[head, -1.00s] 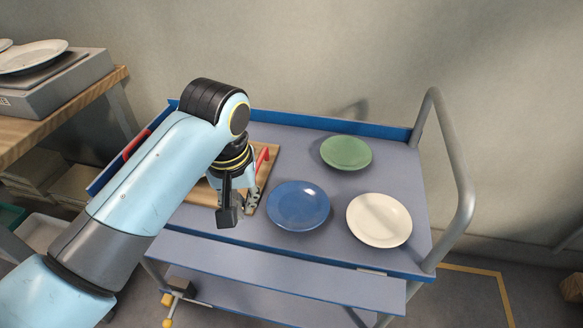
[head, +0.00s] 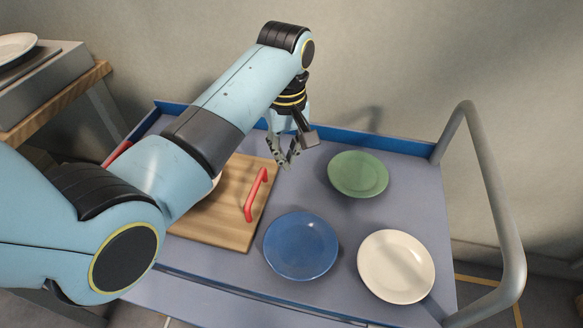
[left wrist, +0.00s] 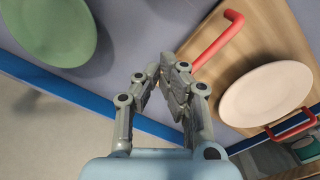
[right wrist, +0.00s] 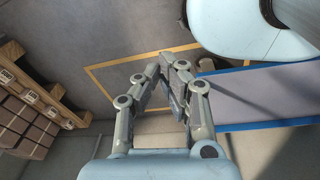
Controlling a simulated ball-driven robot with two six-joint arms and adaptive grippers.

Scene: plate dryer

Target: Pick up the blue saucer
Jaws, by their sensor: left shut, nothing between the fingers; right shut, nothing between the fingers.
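The blue saucer (head: 301,246) lies flat on the grey top of the cart (head: 330,215), near its front edge. It is not in either wrist view. My left gripper (head: 287,163) is shut and empty. It hangs above the back part of the cart, behind the blue saucer and left of the green plate (head: 358,174). The left wrist view shows its fingertips (left wrist: 166,68) together, with nothing between them. My right gripper (right wrist: 170,65) shows only in its own wrist view, shut and empty above the floor beside the cart.
A cream plate (head: 396,266) lies right of the blue saucer. A wooden board (head: 222,222) with red handles is to the left, bearing a pale plate (left wrist: 267,94). A grey rail (head: 496,200) rises at the cart's right end.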

